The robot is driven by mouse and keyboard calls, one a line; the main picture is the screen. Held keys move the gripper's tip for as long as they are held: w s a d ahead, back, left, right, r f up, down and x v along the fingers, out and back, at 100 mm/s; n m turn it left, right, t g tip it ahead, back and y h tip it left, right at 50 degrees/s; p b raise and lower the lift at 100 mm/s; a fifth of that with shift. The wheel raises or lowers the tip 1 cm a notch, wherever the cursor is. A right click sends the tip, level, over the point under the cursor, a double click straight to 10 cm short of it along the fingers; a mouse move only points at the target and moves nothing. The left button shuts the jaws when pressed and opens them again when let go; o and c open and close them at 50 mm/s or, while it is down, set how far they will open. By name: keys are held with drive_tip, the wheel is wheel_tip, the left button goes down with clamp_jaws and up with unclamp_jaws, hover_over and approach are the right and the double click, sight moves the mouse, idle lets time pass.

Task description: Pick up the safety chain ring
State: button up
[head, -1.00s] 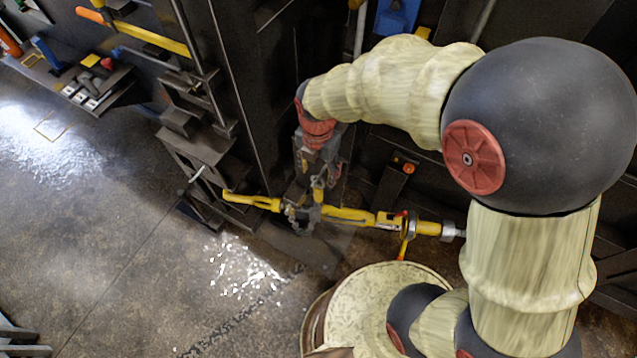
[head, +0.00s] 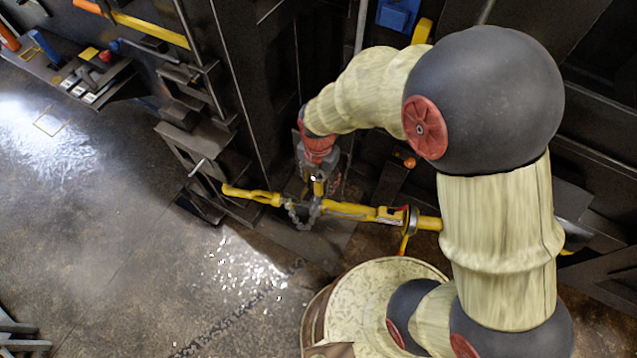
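My gripper points down over the bar, close to the chain. Its fingers are small and dark against the machine, so I cannot tell whether they are open or shut, or whether they touch the chain. A dark ring (head: 411,222) sits around the bar farther right, with a yellow and orange piece (head: 404,243) hanging under it. I cannot make out a separate ring on the chain.
The dark machine wall stands behind the bar. A black bracket frame (head: 197,160) juts out to the left of my gripper. A shelf with small parts (head: 92,80) is at upper left. A long yellow bar (head: 150,28) runs along the wall. The floor (head: 130,250) at left is clear.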

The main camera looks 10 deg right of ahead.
clamp_jaws()
idle(0.5)
